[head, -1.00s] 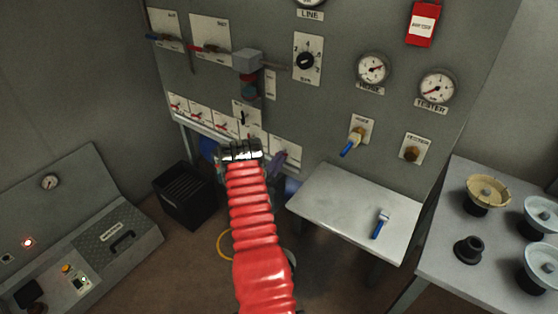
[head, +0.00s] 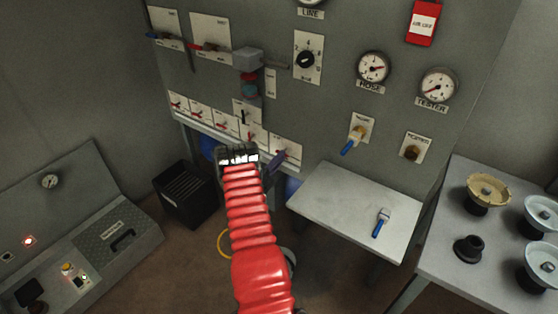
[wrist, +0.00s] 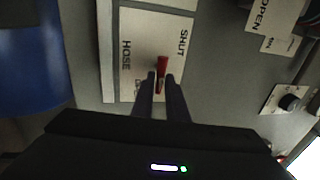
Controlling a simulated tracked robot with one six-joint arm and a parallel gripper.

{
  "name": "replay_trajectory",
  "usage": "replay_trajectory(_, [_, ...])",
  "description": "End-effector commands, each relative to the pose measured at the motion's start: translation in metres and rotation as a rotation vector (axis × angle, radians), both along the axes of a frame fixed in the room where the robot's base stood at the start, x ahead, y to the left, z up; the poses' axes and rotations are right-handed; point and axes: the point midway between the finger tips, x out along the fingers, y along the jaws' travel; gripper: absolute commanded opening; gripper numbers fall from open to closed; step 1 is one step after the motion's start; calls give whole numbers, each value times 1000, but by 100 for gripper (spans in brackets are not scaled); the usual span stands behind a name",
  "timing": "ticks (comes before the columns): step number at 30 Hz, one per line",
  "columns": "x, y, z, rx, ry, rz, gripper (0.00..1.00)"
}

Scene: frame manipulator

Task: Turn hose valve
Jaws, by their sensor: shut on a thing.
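The hose valve is a short red handle (wrist: 162,64) on a white plate (wrist: 150,60) marked HOSE and SHUT in the wrist view. A further word on the plate is partly hidden by a finger. My gripper (wrist: 164,80) has its two dark fingers shut on the red handle, one on each side. In the head view my gripper (head: 238,156) is at the low row of small valve plates on the wall panel. There my red arm and gripper hide the grip point, so I cannot see the handle.
A grey bench (head: 350,205) with a blue-handled tool (head: 381,223) stands right of my arm. A black crate (head: 185,193) is on the floor at left. A blue-handled valve (head: 352,141) sticks out below the HOSE gauge (head: 373,68). A blue object (wrist: 25,55) is at left in the wrist view.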

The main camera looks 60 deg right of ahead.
Motion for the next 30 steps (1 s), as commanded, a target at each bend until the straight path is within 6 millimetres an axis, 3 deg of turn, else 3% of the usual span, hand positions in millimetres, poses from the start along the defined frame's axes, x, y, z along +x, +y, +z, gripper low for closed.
replay_trajectory(3, [-2,0,-2,6,0,-2,0])
replay_trajectory(4, [-2,0,-2,6,0,-2,14])
replay_trajectory(12, [-1,0,-2,4,1,-1,32])
replay_trajectory(23, [0,5,-2,3,2,-1,32])
replay_trajectory(30, [6,32,-8,3,3,1,32])
